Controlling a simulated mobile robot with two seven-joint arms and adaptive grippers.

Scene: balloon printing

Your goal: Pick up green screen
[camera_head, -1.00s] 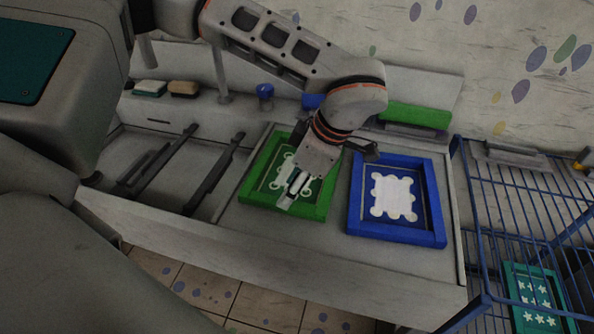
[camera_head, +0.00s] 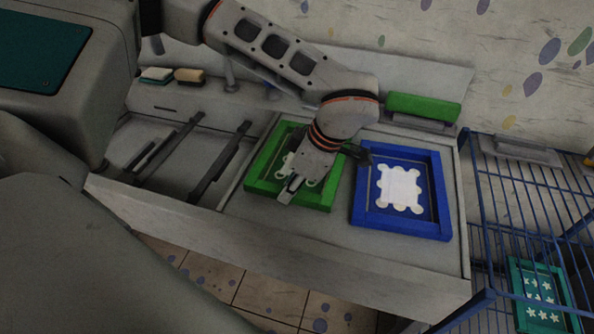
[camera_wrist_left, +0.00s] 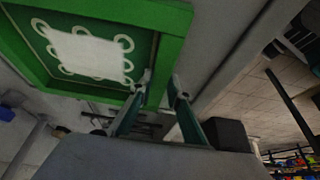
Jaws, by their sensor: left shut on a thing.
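The green screen (camera_head: 318,201) is a rectangular green frame with a white patterned middle. It lies on the grey worktop, left of a blue screen (camera_head: 401,226). My left gripper (camera_head: 290,190) is over its front edge and hides part of its middle. In the left wrist view the green screen (camera_wrist_left: 165,18) fills the upper left, and the two fingers of my left gripper (camera_wrist_left: 163,84) are shut on one bar of its frame. I cannot tell whether it is clear of the worktop. My right gripper is out of view.
A green block (camera_head: 430,107) sits behind the blue screen. A blue wire rack (camera_head: 480,200) stands at the right, with a teal screen (camera_head: 541,292) low in it. Dark rails (camera_head: 219,162) lie left of the green screen. Sponges (camera_head: 189,75) are at the back left.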

